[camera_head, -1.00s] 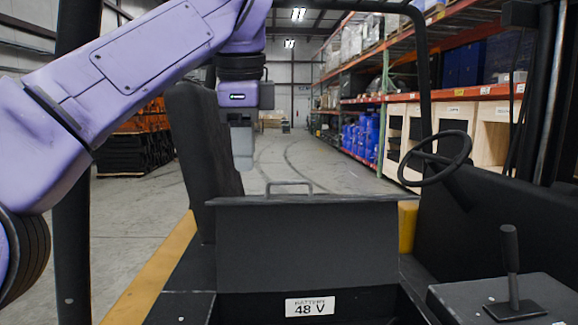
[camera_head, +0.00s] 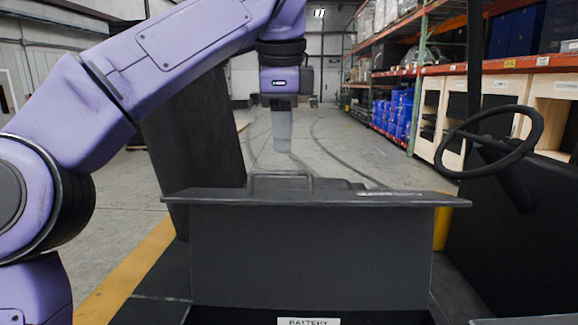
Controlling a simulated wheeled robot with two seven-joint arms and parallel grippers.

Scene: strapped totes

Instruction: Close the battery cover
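The battery cover (camera_head: 310,255) is a dark panel standing raised in the middle of the view, with its top lip facing me and a bar handle (camera_head: 281,176) on its upper edge. The top of a white "BATTERY" label (camera_head: 308,321) shows below it at the bottom edge. My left gripper (camera_head: 283,148) hangs pointing down above and behind the handle in the picture, apart from it. Its grey fingers show as one block, so their opening cannot be told. My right gripper is out of view.
A dark seat back (camera_head: 195,130) stands left of the cover. A steering wheel (camera_head: 490,145) is at right. A yellow frame edge (camera_head: 130,270) runs along the left. The floor behind is clear.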

